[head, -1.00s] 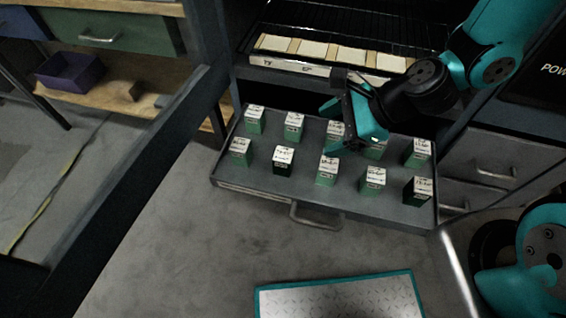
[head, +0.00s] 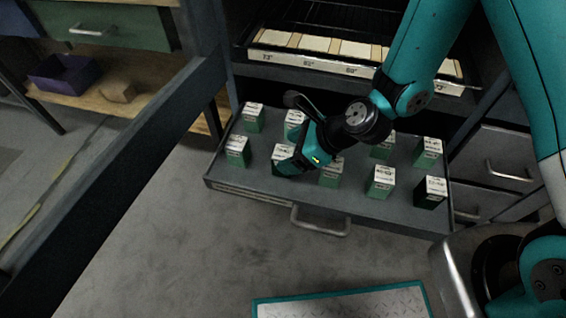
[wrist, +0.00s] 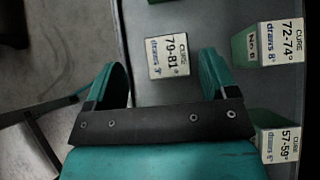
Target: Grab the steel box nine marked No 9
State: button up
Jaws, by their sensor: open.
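Several green boxes with white labelled tops stand in two rows in the open drawer. No "No 9" mark is readable on any of them. My gripper (head: 290,166) is low over the front row at its second box from the left (head: 284,151), partly covering it. In the wrist view a box labelled "79-81°" (wrist: 168,56) lies between and slightly beyond the open fingers (wrist: 163,72), apparently untouched. Two other boxes, labelled "72-74°" (wrist: 282,44) and "57-59°" (wrist: 280,146), stand to the right. My gripper is open and empty.
The grey drawer (head: 235,184) has a front handle (head: 320,222). Neighbouring boxes stand close on either side of my gripper. Behind is a rack with pale labelled blocks (head: 300,42). A dark post crosses at left. A teal-edged plate (head: 345,305) lies on the floor in front.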

aim_at(284, 153)
jog(key=x, duration=0.1)
jog(key=b+x, duration=0.1)
jog(key=x, duration=0.1)
jog(key=b+x, duration=0.1)
jog(key=shift+w+d+f, duration=0.1)
jog(key=shift+w+f, duration=0.25)
jog(key=shift+w+a+f, duration=0.15)
jog(key=shift+a+f, duration=0.15)
jog(key=shift+a, duration=0.05)
jog(key=c, duration=1.2)
jog(key=shift+r, duration=0.1)
jog(key=shift+r, duration=0.1)
